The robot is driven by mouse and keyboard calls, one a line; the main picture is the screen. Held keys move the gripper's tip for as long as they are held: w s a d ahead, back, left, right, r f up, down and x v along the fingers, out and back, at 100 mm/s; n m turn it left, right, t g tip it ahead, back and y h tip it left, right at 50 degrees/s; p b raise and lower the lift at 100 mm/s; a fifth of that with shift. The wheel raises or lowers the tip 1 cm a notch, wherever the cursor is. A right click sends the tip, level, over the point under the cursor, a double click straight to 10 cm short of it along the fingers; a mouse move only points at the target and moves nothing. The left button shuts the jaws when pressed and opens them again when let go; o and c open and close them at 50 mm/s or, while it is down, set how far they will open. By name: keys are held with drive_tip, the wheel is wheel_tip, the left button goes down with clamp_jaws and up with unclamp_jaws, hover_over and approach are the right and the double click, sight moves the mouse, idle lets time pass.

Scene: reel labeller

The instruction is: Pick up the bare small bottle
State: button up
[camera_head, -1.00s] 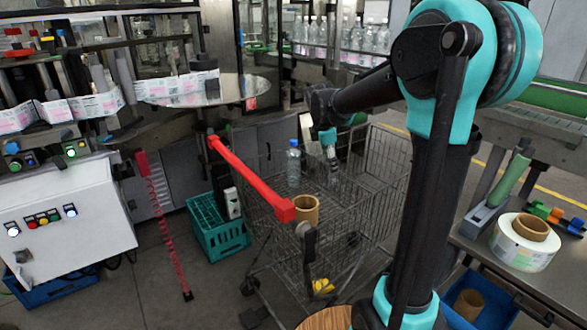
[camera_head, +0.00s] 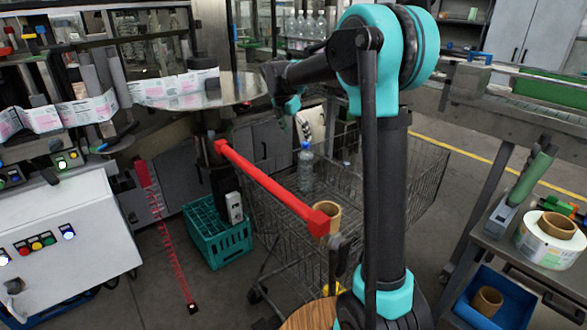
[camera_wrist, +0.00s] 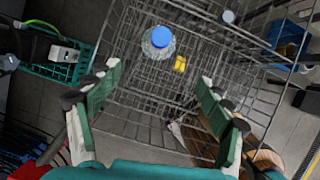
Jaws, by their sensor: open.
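The small bottle is clear, with a blue cap and no label that I can make out. It stands upright in the wire shopping cart (camera_head: 345,185) in the head view (camera_head: 306,170). In the wrist view the bottle (camera_wrist: 157,48) is seen from above, cap towards me, beyond the fingertips and between their lines. My gripper (camera_wrist: 158,80) is open and empty, with its green-padded fingers wide apart. In the head view my gripper (camera_head: 296,108) hangs above the bottle, apart from it; its fingertips are hard to make out there.
The cart's red handle (camera_head: 265,180) crosses in front of the bottle. A cardboard core (camera_head: 328,213) is by the handle. A teal crate (camera_head: 222,240) stands on the floor at left. A round metal table (camera_head: 225,92) is behind. A label reel (camera_head: 550,240) lies on the right bench.

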sight(301, 154)
drive_tip(key=x, duration=0.8)
drive_tip(key=a+x, duration=0.1)
drive_tip(key=x, duration=0.3)
drive_tip(key=shift+w, duration=0.3)
drive_tip(key=shift+d+x, duration=0.25)
drive_tip(key=shift+x, duration=1.1)
drive_tip(key=shift+d+x, duration=0.25)
drive_tip(key=shift+x, duration=1.1)
drive_tip(key=shift+w+r, duration=0.1)
drive_tip(key=shift+r, duration=0.1)
drive_tip(key=shift+c, duration=0.5)
drive_tip(key=c, duration=1.7)
